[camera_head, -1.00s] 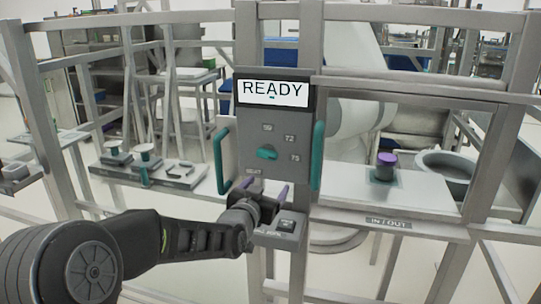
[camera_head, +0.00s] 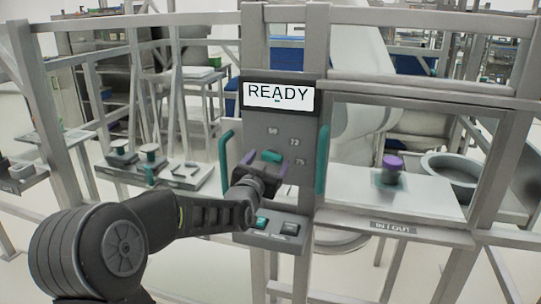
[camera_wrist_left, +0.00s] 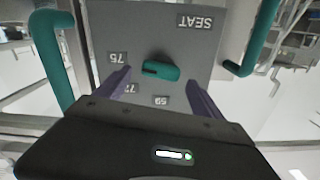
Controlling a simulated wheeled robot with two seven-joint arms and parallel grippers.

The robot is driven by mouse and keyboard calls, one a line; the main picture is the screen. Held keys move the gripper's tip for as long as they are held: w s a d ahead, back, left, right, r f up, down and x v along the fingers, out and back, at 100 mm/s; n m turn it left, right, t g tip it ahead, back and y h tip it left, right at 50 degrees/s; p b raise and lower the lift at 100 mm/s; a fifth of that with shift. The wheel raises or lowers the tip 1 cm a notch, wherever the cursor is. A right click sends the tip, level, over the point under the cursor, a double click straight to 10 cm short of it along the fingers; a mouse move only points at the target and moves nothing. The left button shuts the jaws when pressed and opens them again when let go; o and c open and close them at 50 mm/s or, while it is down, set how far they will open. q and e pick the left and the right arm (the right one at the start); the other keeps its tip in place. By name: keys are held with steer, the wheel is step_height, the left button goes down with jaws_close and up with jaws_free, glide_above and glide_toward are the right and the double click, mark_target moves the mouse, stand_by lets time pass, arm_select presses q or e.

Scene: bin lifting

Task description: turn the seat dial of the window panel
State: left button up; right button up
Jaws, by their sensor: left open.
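The seat dial (camera_head: 271,156) is a teal knob on the grey window panel (camera_head: 306,126), below a screen reading READY. It also shows in the left wrist view (camera_wrist_left: 161,71), lying roughly crosswise with a dark mark at its left end, among number labels and an upside-down SEAT label. My left gripper (camera_head: 263,167) is in front of the panel at the dial. Its two purple fingers are open, one on either side of the dial, and appear apart from it; in the left wrist view (camera_wrist_left: 158,88) the dial shows between and beyond them. My right gripper is not in view.
Teal handles (camera_head: 226,161) (camera_head: 321,159) flank the panel. A button box (camera_head: 271,232) sits below my left wrist. At right, an IN/OUT shelf (camera_head: 416,200) holds a purple-topped piece (camera_head: 392,163) and a round bowl (camera_head: 450,175). Grey frame posts surround the panel.

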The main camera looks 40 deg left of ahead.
mark_target(272, 157)
arm_select(q)
steer(key=shift+x, duration=1.2)
steer(key=c, duration=1.4)
